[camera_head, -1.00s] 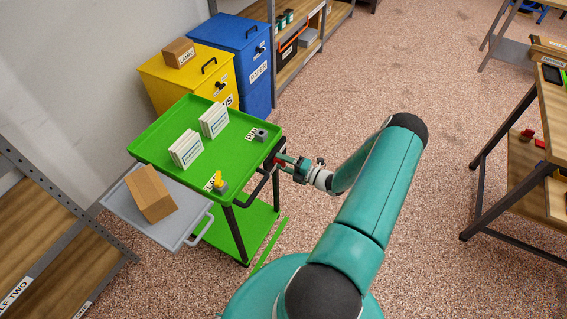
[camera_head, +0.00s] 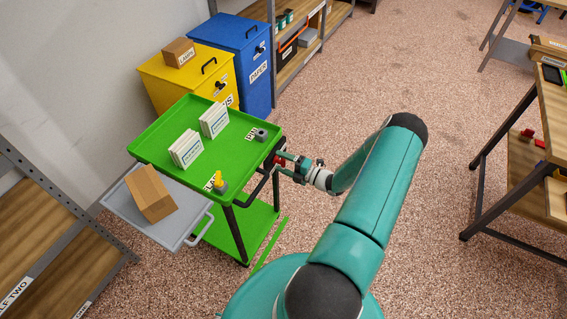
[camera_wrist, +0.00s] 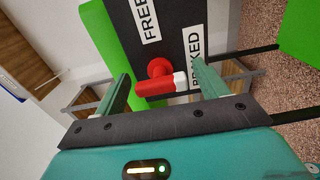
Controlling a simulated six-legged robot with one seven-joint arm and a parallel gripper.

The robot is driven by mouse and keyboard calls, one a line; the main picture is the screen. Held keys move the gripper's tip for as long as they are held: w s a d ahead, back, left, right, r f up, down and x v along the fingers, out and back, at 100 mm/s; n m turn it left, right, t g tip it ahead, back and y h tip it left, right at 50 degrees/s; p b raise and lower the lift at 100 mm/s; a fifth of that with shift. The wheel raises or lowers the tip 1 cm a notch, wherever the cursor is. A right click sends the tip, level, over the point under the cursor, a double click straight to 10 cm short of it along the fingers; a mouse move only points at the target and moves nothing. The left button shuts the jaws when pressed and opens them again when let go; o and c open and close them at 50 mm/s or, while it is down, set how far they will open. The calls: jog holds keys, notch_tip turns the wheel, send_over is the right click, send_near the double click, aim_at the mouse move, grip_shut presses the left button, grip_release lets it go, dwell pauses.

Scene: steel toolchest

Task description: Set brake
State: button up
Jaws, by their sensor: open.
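The green trolley (camera_head: 185,125) stands in front of the bins, with my gripper (camera_head: 284,166) at the right end of its edge. In the wrist view, a red brake lever (camera_wrist: 152,89) with a white tip (camera_wrist: 180,80) sits on a black plate (camera_wrist: 172,18). The plate carries a FREE label (camera_wrist: 149,18) and a BRAKED label (camera_wrist: 194,55). The white tip points right, close to the lower end of the BRAKED label. My gripper (camera_wrist: 161,74) is open, one finger on each side of the lever. Contact with the lever cannot be told.
White card stacks (camera_head: 186,149), a yellow-topped piece (camera_head: 219,182) and a small grey block (camera_head: 261,134) are on the trolley top. A carton (camera_head: 150,193) lies on the grey side tray (camera_head: 193,229). Yellow (camera_head: 198,91) and blue (camera_head: 254,91) bins stand behind. Floor is free to the right.

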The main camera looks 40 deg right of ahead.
jog(key=v, duration=1.3)
jog(key=shift+s, duration=0.4)
jog(key=shift+d, duration=0.1)
jog(key=w+a+r+n+g+y, duration=0.2)
jog(key=w+a+r+n+g, duration=0.2)
jog(key=a+r+n+g, duration=0.55)
jog(key=w+a+r+n+g+y, duration=0.1)
jog(key=w+a+r+n+g, duration=0.35)
jog(key=a+r+n, duration=0.85)
jog(key=s+a+r+n+t+h, duration=0.1)
jog(key=s+a+r+n+h, duration=0.3)
jog(key=r+n, duration=0.6)
jog(key=s+a+r+n+t+h, duration=0.1)
jog(key=s+a+r+n+h, duration=0.4)
jog(key=n, duration=1.2)
jog(key=shift+s+a+r+n+t, duration=0.35)
jog(key=shift+s+a+r, duration=1.65)
jog(key=shift+r, duration=1)
